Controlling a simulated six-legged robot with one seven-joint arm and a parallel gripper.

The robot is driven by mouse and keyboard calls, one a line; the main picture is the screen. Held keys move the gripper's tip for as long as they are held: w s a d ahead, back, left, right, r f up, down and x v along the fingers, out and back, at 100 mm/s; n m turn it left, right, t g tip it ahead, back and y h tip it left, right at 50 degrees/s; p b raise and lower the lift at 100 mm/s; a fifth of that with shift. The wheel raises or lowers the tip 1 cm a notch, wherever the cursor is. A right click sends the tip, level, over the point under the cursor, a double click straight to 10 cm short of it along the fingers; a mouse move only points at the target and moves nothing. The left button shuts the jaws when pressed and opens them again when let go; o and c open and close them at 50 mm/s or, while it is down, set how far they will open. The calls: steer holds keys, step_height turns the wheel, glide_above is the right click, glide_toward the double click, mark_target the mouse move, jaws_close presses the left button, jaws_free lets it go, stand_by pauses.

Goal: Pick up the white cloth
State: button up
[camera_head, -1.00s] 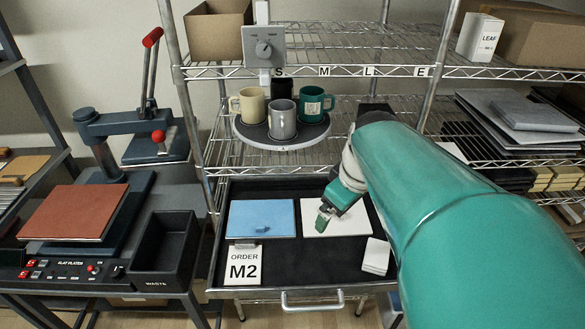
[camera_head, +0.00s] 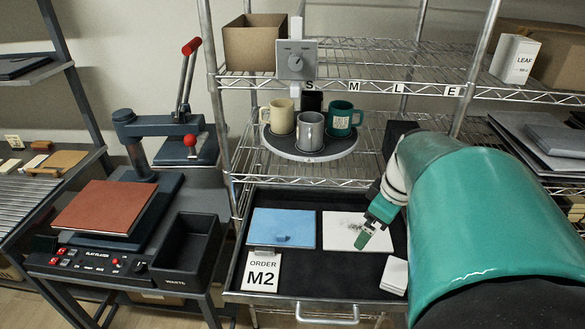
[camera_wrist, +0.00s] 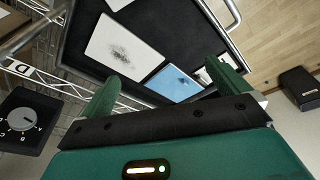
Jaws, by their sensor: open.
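A small white folded stack (camera_head: 395,275), which looks like the white cloth, lies at the right front of the black tray (camera_head: 335,276). My gripper (camera_head: 363,240) is above the tray, over the right part of the white board, to the left of and behind the cloth in the head view. The wrist view shows its two green fingers (camera_wrist: 168,85) wide apart with nothing between them.
The white board (camera_head: 345,228) and blue board (camera_head: 282,223) bear dark smudges. Mugs sit on a round stand (camera_head: 310,148) behind. A press (camera_head: 160,135) and waste bin (camera_head: 188,250) are left.

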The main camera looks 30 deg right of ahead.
steer(key=s+d+f+n+y, duration=0.1)
steer(key=s+d+f, duration=0.25)
steer(key=d, duration=0.25)
steer(key=s+d+f+n+y, duration=0.1)
steer(key=s+d+f, duration=0.1)
steer(key=s+d, duration=0.35)
glide_above(398, 272)
steer(key=s+d, duration=0.2)
steer(key=shift+n+t, duration=0.3)
steer(key=shift+t, duration=0.1)
step_height(398, 272, down, 8)
steer(key=shift+w+r, duration=0.1)
steer(key=shift+a+x, duration=0.15)
steer(key=shift+x, duration=1.25)
steer(key=shift+a+x, duration=0.1)
steer(key=shift+x, duration=1.3)
steer(key=shift+c, duration=0.4)
steer(key=c, duration=0.8)
steer(key=shift+r, duration=0.1)
